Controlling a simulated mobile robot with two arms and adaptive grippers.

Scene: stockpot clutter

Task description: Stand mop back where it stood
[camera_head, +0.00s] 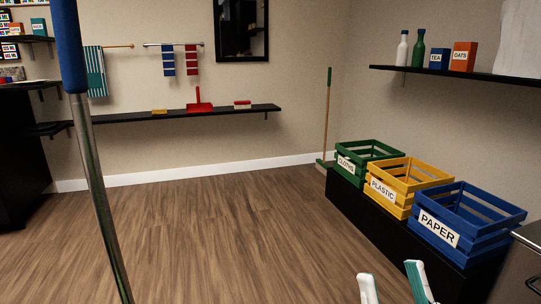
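A pole with a blue grip and silver shaft (98,190), which looks like the mop, stands very close at the left in the head view. It leans slightly and runs from the top edge to the bottom edge. Its lower end is out of frame, so its head and what holds it are hidden. My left gripper is not in view. My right gripper (393,284) shows at the bottom edge, right of centre. Its two white and teal fingertips are apart with nothing between them, well away from the pole.
A broom (327,115) stands in the far corner. Green (370,172), yellow (408,192) and blue (478,233) crates line a black bench (374,222) at the right. A wall shelf (235,111) holds a red dustpan (200,105). The wooden floor (230,235) is clear.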

